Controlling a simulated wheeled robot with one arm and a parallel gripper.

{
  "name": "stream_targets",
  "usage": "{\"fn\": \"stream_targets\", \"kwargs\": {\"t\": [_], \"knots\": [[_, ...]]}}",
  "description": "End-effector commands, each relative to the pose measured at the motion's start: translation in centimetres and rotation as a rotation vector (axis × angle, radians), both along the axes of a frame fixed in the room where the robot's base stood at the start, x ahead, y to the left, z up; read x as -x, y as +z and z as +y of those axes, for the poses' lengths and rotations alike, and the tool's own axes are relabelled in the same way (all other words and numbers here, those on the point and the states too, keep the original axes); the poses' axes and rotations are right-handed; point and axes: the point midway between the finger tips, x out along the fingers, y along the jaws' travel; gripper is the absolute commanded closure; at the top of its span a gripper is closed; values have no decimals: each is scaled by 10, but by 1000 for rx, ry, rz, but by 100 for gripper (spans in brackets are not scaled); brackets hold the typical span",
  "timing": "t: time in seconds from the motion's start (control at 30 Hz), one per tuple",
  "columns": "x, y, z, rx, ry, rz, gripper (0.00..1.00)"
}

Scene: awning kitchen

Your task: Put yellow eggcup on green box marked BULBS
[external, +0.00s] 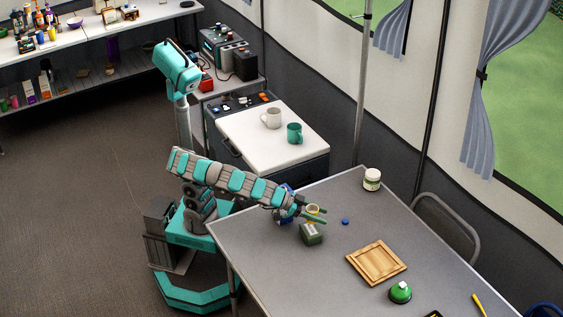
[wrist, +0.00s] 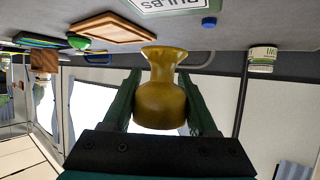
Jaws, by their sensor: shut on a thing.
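The yellow eggcup (wrist: 162,100) is between the two fingers of my gripper (external: 321,216), which is shut on it. The eggcup (external: 312,209) also shows in the external view, partly hidden by the fingers. The green box (external: 311,234) stands on the grey table, just below the gripper and eggcup in the picture. In the wrist view, which is upside down, the box's white label reading BULBS (wrist: 172,6) is cut by the top edge. A gap shows there between the eggcup and the box.
On the table (external: 270,254) are a blue cap (external: 345,221), a wooden tray (external: 376,263), a green-topped item (external: 400,292) and a white jar (external: 372,180). A blue thing (external: 286,190) shows partly behind my gripper. A chair (external: 450,220) stands at the far side.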

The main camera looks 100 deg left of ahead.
Motion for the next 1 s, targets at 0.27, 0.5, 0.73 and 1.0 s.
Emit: {"fn": "stream_targets", "kwargs": {"t": [0.27, 0.5, 0.73, 1.0], "knots": [[1, -31, 0, -4, -2, 1, 98], [0, -39, 0, -1, -1, -2, 98], [0, -43, 0, -1, -1, -2, 98], [0, -42, 0, -1, -1, -1, 15]]}}
